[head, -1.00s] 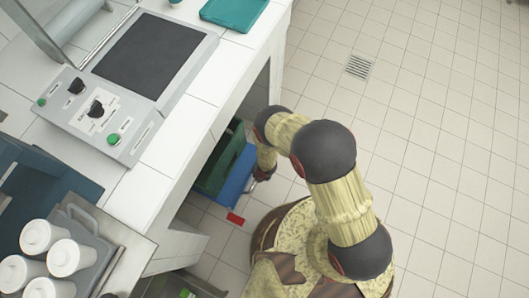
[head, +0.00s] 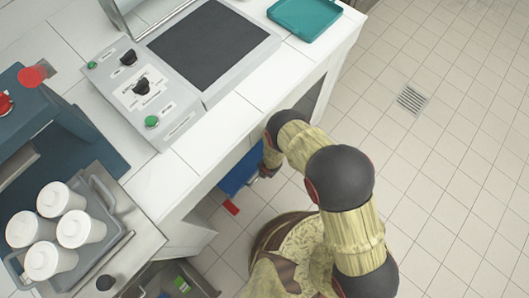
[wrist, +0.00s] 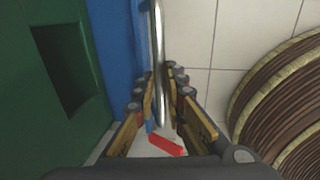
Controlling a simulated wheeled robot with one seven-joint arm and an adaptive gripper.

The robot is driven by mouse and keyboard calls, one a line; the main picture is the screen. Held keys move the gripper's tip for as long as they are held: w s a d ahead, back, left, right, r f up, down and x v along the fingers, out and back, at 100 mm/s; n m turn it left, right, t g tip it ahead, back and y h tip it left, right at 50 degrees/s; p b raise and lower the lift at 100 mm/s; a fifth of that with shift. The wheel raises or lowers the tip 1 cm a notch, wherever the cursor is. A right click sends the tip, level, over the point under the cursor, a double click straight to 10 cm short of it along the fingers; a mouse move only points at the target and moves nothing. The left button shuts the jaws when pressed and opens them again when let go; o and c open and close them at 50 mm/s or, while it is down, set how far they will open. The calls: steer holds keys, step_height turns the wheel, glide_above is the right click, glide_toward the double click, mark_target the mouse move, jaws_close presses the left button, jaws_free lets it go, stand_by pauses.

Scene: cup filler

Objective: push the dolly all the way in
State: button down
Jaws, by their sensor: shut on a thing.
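The blue dolly (head: 240,172) is at the floor opening under the white counter, with only its outer part showing in the head view. In the wrist view its blue side (wrist: 115,45) stands upright, with a dark green crate (wrist: 50,90) to its left. A metal handle bar (wrist: 158,45) runs along the blue side. My gripper (wrist: 160,78) has its fingers on both sides of the bar and is shut on it. In the head view my gripper (head: 266,171) is at the dolly's right edge, mostly hidden by my arm. How deep the dolly sits is hidden by the counter.
A red marker (head: 231,207) lies on the floor by the dolly's near edge. The white counter (head: 240,110) overhangs the dolly, with a control panel (head: 140,95) and a teal tray (head: 304,18) on top. Open tiled floor with a drain (head: 411,99) lies to the right.

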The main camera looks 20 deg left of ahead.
steer(key=shift+w, duration=0.1)
steer(key=c, duration=1.9)
jaws_free()
steer(key=shift+o, duration=0.3)
step_height(320, 180, up, 12)
steer(key=s+d, duration=0.1)
steer(key=d, duration=0.1)
steer(key=shift+d+f, duration=0.15)
